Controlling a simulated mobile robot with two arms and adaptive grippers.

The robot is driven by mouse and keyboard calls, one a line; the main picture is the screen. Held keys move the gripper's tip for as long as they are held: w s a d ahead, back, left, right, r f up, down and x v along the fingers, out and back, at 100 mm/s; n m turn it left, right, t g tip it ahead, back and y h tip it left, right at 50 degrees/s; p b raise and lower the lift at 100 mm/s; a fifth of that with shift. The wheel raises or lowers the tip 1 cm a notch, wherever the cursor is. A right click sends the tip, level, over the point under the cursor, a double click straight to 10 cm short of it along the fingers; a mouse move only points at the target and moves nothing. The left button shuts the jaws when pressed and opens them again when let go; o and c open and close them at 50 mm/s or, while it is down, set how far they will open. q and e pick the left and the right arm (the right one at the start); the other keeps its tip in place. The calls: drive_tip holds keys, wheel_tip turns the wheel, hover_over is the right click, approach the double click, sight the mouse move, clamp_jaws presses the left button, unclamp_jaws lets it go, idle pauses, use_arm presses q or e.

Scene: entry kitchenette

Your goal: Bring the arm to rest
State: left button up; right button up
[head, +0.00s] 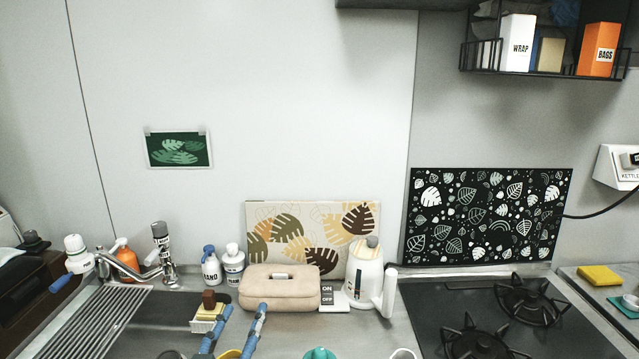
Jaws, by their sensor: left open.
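My left gripper (244,309) shows at the bottom of the head view, left of centre. Its two blue-grey fingers point up and away from me and stand apart. I see nothing between the fingertips. They are in front of the beige padded case (279,287), and the right fingertip overlaps its lower left edge in the picture. I cannot tell whether it touches. The rest of the arm is below the frame. My right gripper is not in view.
A scrub brush on a block (208,314) is just left of the fingers. A white kettle (367,279), a teal-topped item (319,353) and a gas hob (488,318) are to the right. Bottles, a tap (150,270) and a drying rack (95,322) are to the left.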

use_arm(q)
drive_tip(key=s+a+f+n+g+y, duration=0.1)
drive_tip(key=s+a+f+g, duration=0.15)
drive_tip(key=f, duration=0.35)
drive_tip(key=s+a+f+n+g+y, duration=0.1)
drive_tip(key=s+a+f+g, duration=0.1)
drive_tip(key=s+f, duration=0.3)
drive_tip(key=s+a+f+n+g, duration=0.1)
drive_tip(key=s+f+g, duration=0.4)
drive_tip(key=s+f, duration=0.45)
drive_tip(key=s+a+f+g, duration=0.1)
drive_tip(key=s+f+g, duration=0.5)
drive_tip(key=s, duration=0.7)
wheel_tip(320, 180, down, 28)
drive_tip(key=s, duration=0.3)
drive_tip(key=s+a+f+g, duration=0.1)
drive_tip(key=s+a+f, duration=0.2)
drive_tip(key=s+f, duration=1.1)
drive_tip(key=shift+s+a+f, duration=0.15)
drive_tip(key=shift+s+f, duration=0.25)
drive_tip(key=shift+s, duration=0.55)
